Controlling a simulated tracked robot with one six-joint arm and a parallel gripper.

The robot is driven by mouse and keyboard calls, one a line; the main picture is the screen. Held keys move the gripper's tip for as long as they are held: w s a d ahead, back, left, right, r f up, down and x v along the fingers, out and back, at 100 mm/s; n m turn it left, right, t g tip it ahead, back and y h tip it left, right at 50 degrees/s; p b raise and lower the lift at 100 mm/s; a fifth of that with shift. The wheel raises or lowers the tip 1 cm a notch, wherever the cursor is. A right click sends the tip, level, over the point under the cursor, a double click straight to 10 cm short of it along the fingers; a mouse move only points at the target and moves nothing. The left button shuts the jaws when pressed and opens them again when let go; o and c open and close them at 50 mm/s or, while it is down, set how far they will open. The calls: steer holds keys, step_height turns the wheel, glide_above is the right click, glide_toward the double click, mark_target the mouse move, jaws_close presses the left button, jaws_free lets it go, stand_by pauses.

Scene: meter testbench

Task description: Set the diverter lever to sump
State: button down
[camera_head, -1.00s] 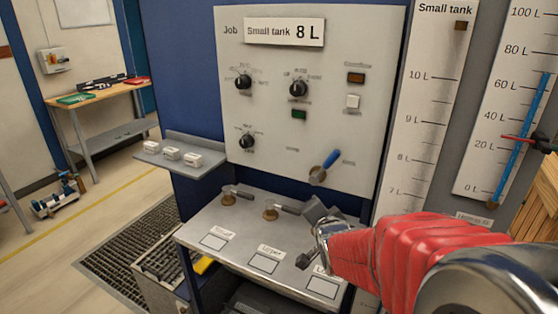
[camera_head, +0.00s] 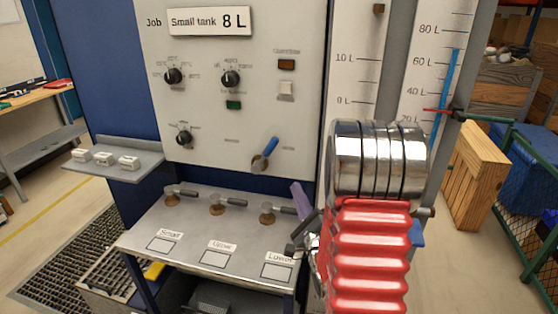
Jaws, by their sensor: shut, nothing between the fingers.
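The diverter lever appears to be the blue-handled lever (camera_head: 268,150) low on the pale control panel. Its handle tilts up and to the right from a round pivot. Small labels sit on both sides of it, too small to read. My gripper (camera_head: 296,244) is shut and empty, below and to the right of the lever, near the right end of the valve shelf. It is apart from the lever. My red-sleeved arm partly hides the gripper.
The grey shelf (camera_head: 150,217) below carries several small valves, including one (camera_head: 273,209) above the "Lower" label. The panel (camera_head: 210,128) also holds black knobs and a white switch (camera_head: 286,90). Tank gauges stand to the right. A small side shelf (camera_head: 110,167) holds white blocks.

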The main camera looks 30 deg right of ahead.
mark_target(266, 155)
stand_by(0.4)
steer(key=a+r+x, duration=0.1)
steer(key=a+x, duration=0.1)
steer(key=x, duration=1.1)
steer(key=shift+w+a, duration=0.15)
steer(key=shift+a, duration=0.15)
steer(key=shift+r, duration=0.1)
